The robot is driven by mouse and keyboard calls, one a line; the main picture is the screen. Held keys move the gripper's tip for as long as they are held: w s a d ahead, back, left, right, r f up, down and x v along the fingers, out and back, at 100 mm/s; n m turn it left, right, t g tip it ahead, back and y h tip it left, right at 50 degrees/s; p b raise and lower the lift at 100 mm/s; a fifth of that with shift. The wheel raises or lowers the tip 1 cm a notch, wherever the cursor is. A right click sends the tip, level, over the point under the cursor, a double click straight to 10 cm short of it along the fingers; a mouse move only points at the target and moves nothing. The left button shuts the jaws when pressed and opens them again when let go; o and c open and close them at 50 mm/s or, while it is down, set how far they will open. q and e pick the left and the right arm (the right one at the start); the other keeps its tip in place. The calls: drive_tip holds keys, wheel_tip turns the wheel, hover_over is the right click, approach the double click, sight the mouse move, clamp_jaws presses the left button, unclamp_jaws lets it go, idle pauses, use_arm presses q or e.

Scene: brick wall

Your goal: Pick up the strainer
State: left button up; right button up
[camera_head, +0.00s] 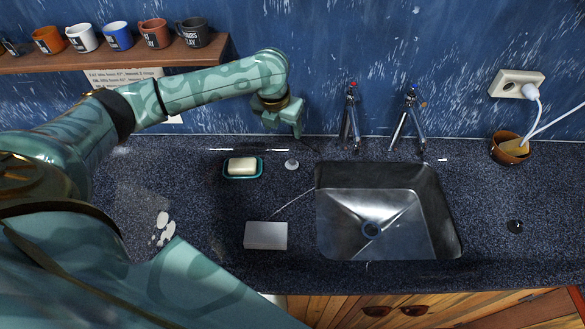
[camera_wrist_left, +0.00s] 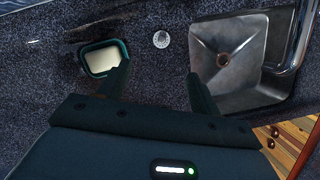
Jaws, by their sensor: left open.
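The strainer (camera_head: 292,164) looks like a small, round, pale metal disc. It lies on the dark speckled counter between the soap dish and the sink. In the left wrist view the strainer (camera_wrist_left: 161,39) lies beyond the fingertips, roughly centred between them. My left gripper (camera_head: 284,128) hangs above the back of the counter, behind the strainer and apart from it. In the left wrist view the left gripper (camera_wrist_left: 158,78) has its fingers spread, with nothing between them. My right gripper is not in view.
A teal soap dish (camera_head: 228,175) holding soap (camera_head: 242,167) is left of the strainer. The metal sink (camera_head: 340,212) and two taps (camera_head: 351,115) (camera_head: 408,118) are to its right. A grey block (camera_head: 266,236) lies in front. Several mugs (camera_head: 118,36) stand on a shelf (camera_head: 100,61).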

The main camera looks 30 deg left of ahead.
use_arm(q)
wheel_tip(320, 180, down, 3)
drive_tip(key=b, duration=0.4)
hover_over(291, 161)
drive_tip(key=s, duration=0.1)
wheel_tip(291, 161, down, 9)
drive_tip(key=shift+s+f, duration=0.1)
drive_tip(key=shift+f, duration=0.25)
drive_tip(key=x, duration=0.1)
drive_tip(key=b+x, duration=0.1)
drive_tip(key=x, duration=0.1)
drive_tip(key=b+x, duration=0.1)
drive_tip(key=shift+d+f, duration=0.25)
drive_tip(key=shift+f, duration=0.2)
drive_tip(key=shift+a+f, duration=0.1)
drive_tip(key=shift+f, duration=0.1)
drive_tip(key=shift+r, duration=0.1)
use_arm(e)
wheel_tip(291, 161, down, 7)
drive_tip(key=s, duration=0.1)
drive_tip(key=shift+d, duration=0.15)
use_arm(q)
drive_tip(key=c, duration=1)
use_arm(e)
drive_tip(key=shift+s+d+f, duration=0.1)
